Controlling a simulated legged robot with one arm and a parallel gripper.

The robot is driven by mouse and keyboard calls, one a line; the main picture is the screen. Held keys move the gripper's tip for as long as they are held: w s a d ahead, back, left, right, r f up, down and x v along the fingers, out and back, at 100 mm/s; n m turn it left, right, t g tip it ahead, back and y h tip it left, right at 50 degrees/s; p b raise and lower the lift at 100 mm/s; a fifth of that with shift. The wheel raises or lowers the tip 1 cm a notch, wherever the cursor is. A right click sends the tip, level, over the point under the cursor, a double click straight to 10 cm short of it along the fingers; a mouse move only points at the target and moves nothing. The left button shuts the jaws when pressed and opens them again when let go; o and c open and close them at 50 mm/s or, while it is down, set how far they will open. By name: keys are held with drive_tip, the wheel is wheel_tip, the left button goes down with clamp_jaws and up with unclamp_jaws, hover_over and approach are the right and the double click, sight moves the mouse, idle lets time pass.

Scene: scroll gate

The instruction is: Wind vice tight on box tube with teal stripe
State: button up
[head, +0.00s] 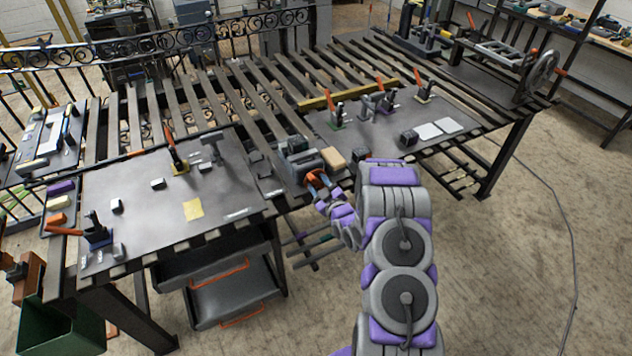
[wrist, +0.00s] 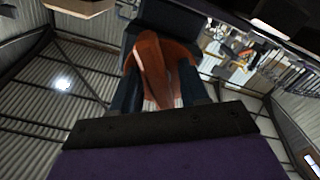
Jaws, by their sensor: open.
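A grey bench vice (head: 297,160) stands at the front edge of the long slatted table. Its orange handle (head: 314,177) is on the near side. My gripper (head: 319,180) is at this handle. In the wrist view an orange part (wrist: 155,68) lies between the two dark fingers of my gripper (wrist: 162,88), which are open around it. Whether the fingers touch it I cannot tell. A box tube with a teal stripe cannot be made out, and the space between the vice jaws is too small to read.
A tan block (head: 333,158) sits just right of the vice. Dark plates with orange-handled clamps lie left (head: 150,205) and right (head: 385,130) of it. A grey drawer cart (head: 236,290) stands under the table. The floor (head: 500,270) at right is mostly clear.

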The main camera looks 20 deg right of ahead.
drive_tip(key=shift+w, duration=0.75)
clamp_jaws()
